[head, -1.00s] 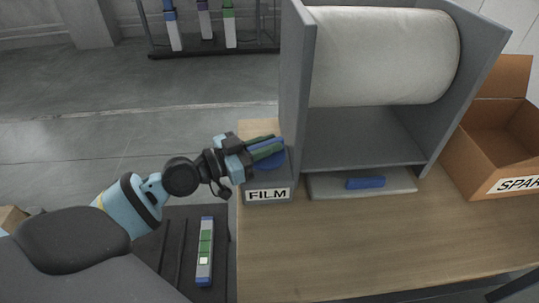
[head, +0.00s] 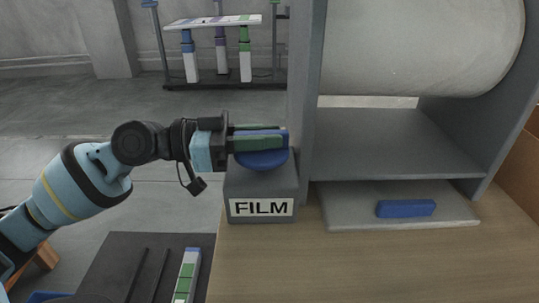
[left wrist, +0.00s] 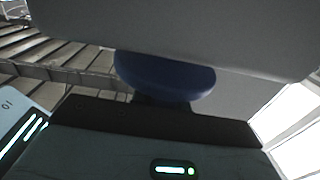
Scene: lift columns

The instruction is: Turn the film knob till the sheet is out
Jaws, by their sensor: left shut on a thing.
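The blue film knob (head: 262,161) sits on a grey box with a FILM label (head: 261,207) at the table's left edge. My left gripper (head: 262,142) comes in from the left and is shut on the knob's upright grip, partly hiding it. The knob's rounded blue disc also shows in the left wrist view (left wrist: 165,78). A large pale roll (head: 420,45) hangs in a grey stand (head: 395,142) right of the knob. A thin pale strip (head: 367,101) shows under the roll; I cannot tell if it is the sheet or background. My right gripper is out of view.
A blue bar (head: 406,208) lies on a grey slab (head: 345,217) below the stand. The wooden table (head: 400,265) is clear in front. A cardboard box (head: 522,165) is at the right edge. A rack (head: 225,86) stands behind.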

